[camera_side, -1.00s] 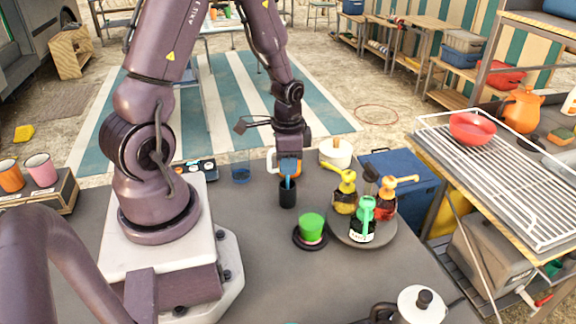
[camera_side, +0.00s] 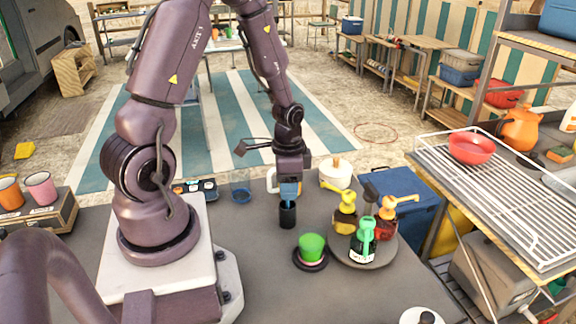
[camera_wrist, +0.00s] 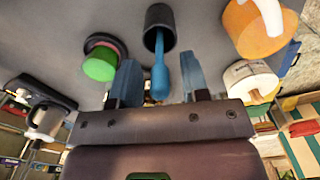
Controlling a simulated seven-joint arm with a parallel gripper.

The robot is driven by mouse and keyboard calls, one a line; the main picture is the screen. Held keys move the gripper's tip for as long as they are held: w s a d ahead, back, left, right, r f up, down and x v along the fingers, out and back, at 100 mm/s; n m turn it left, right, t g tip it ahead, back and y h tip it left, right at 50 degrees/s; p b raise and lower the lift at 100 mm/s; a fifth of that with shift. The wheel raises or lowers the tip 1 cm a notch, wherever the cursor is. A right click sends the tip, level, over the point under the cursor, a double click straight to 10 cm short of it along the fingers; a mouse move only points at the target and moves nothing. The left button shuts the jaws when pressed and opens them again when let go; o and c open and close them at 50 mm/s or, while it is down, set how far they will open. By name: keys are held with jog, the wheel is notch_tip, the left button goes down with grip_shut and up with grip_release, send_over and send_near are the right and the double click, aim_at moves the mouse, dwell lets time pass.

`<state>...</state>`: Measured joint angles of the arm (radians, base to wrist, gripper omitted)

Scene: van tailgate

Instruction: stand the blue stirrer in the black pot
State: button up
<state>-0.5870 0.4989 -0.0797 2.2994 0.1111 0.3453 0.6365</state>
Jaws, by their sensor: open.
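The black pot (camera_side: 287,215) stands upright on the grey table. It also shows at the top of the wrist view (camera_wrist: 159,17). The blue stirrer (camera_wrist: 160,75) stands in the pot, its lower end inside and its thicker upper end sticking out towards my wrist. In the side view I cannot separate the stirrer from my bluish fingers. My gripper (camera_side: 289,192) is right above the pot, pointing down. In the wrist view its fingers (camera_wrist: 162,80) are apart, one on each side of the stirrer, with gaps showing.
A green hat-shaped cup (camera_side: 312,247) sits in front of the pot. A round tray (camera_side: 347,257) with several pump bottles is to the right. The table front is largely clear.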

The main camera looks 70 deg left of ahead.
notch_tip(320, 180, up, 11)
jog(key=shift+r, duration=0.2)
jog(key=s+d+r+n+t, duration=0.1)
jog(key=s+d+r+t, duration=0.1)
jog(key=d+r, duration=0.5)
jog(key=s+d+r+n+t, duration=0.1)
jog(key=s+d+r+t, duration=0.2)
jog(key=d+r, duration=0.4)
jog(key=shift+s+d+n+t, duration=0.25)
jog(key=shift+s+n+t, duration=0.05)
jog(key=shift+s, duration=0.25)
